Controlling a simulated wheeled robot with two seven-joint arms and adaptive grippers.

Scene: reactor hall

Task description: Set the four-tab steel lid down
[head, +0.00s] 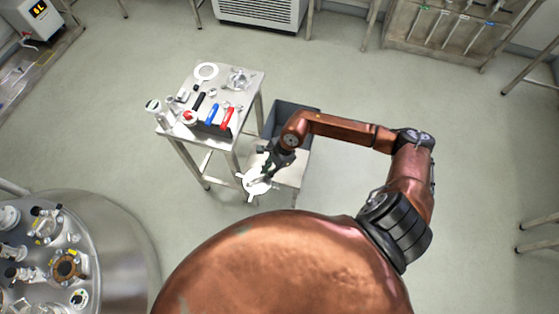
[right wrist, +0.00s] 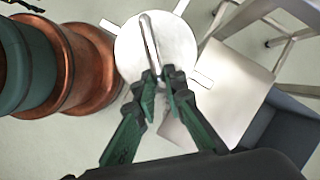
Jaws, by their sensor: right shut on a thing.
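The four-tab steel lid (head: 256,184) is a round pale disc with short tabs around its rim. It also shows in the right wrist view (right wrist: 183,42), with a raised bar handle (right wrist: 150,38) across its top. My right gripper (head: 266,174) is shut on this handle, and its green-and-black fingers (right wrist: 162,78) pinch the near end. The lid overlaps the left edge of a low steel surface (head: 290,174) in the head view; I cannot tell the gap beneath it. The gripper covers part of the lid in the head view. My left gripper is not seen.
A steel table (head: 246,92) with several tools stands behind the lid. A grey bin (head: 293,110) is behind the low surface. A steel vessel top (head: 115,245) with fittings is at lower left.

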